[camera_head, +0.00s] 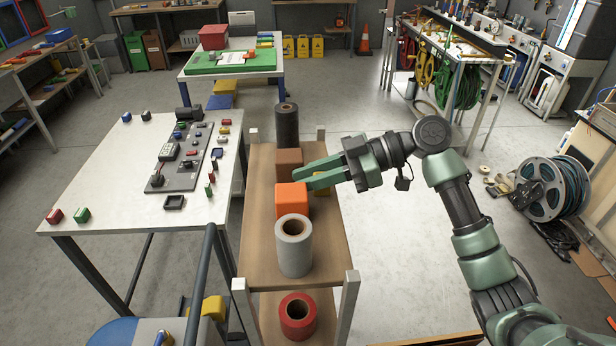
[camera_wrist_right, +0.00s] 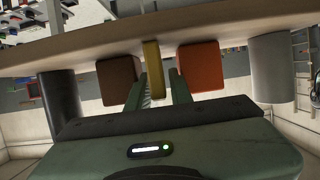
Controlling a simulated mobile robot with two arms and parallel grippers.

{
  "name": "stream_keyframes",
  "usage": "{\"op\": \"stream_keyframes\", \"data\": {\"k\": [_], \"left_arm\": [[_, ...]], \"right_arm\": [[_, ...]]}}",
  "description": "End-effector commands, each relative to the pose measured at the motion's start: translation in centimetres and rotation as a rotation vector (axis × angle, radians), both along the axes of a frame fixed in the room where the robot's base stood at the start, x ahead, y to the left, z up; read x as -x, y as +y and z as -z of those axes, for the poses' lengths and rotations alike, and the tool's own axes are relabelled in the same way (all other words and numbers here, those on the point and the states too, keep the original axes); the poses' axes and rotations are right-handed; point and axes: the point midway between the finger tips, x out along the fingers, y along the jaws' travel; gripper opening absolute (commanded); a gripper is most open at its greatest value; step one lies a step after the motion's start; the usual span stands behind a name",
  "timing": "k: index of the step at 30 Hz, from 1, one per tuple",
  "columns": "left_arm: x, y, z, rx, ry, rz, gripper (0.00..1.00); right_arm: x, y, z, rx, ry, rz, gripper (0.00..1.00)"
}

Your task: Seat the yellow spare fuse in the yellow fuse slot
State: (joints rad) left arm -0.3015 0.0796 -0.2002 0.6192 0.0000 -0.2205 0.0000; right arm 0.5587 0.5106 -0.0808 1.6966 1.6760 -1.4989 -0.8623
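My right gripper (camera_head: 309,178) reaches in from the right over a wooden shelf, between a brown block and an orange block. In the right wrist view its fingers (camera_wrist_right: 160,92) stand apart, with a narrow yellow piece (camera_wrist_right: 152,65) in the gap ahead of them; I cannot tell if they touch it. In the head view this yellow piece (camera_head: 321,186) is mostly hidden by the gripper. My left gripper is not in view.
The wooden shelf (camera_head: 260,235) also holds the brown block (camera_head: 288,162), the orange block (camera_head: 292,201), a black roll (camera_head: 287,125) and a grey roll (camera_head: 294,247). The white table (camera_head: 110,185) stands to the left, with bare room left of the panel. Open floor lies right of the shelf.

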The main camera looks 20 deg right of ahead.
Motion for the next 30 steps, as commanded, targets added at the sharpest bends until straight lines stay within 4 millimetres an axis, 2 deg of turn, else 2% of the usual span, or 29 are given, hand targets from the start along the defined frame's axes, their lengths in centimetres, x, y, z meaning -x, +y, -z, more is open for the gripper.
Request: {"op": "stream_keyframes", "data": {"k": [5, 12, 18, 23, 30], "left_arm": [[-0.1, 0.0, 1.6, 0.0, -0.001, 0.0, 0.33], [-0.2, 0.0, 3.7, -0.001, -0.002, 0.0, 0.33], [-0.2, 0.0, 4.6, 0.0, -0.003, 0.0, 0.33], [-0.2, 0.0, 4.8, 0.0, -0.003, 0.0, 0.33], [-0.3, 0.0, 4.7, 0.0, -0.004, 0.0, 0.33]], "right_arm": [[0.4, -2.6, -0.5, 0.003, -0.003, 0.004, 0.21], [1.4, -7.5, -2.4, 0.002, -0.003, 0.004, 0.21], [2.0, -10.2, -3.6, 0.002, -0.003, 0.002, 0.21], [2.2, -11.0, -4.0, 0.0, -0.001, 0.0, 0.21], [2.1, -11.1, -4.0, -0.002, 0.004, 0.004, 0.21]]}}
